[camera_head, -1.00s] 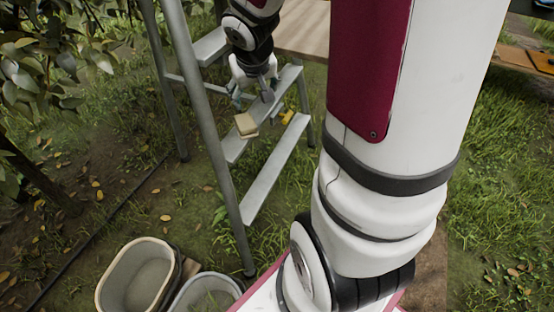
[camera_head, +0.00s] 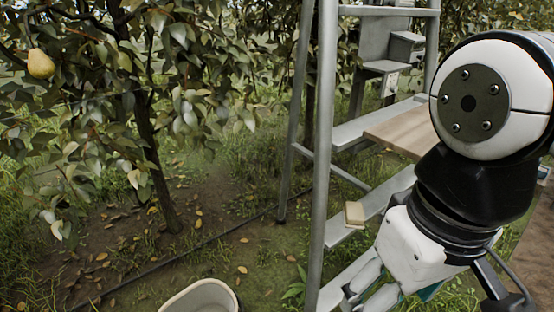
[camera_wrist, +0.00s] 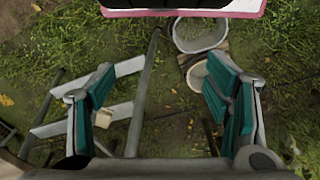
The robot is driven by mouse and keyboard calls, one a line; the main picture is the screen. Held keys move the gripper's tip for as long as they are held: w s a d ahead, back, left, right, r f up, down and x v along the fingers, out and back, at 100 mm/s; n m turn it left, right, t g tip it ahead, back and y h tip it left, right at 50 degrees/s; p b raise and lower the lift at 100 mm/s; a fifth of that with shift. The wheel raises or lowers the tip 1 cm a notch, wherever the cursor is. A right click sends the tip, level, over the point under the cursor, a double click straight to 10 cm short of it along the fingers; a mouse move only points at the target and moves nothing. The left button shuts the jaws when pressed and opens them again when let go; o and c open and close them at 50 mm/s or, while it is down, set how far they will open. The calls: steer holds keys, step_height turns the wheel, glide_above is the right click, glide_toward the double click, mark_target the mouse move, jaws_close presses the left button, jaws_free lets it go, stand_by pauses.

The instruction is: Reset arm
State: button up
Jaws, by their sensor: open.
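My gripper (camera_head: 385,292) is at the lower right of the head view, beside the ladder, with its fingertips partly cut off by the bottom edge. In the wrist view my gripper (camera_wrist: 160,92) shows two teal-padded fingers spread wide apart, with nothing held between them. My arm's white and black links fill the right of the head view.
A metal stepladder (camera_head: 323,150) stands close beside my gripper. A beige block (camera_head: 354,213) lies on one step. A pale bucket (camera_head: 202,298) sits at the bottom. A pear (camera_head: 41,64) hangs at upper left. A wooden board (camera_head: 400,130) is behind the arm.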

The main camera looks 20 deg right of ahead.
stand_by(0.6)
step_height(320, 180, up, 22)
steer(key=t+p, duration=0.3)
steer(key=p, duration=1.7)
steer(key=shift+r+t+p, duration=0.25)
steer(key=shift+t+p, duration=0.05)
steer(key=shift+p, duration=0.05)
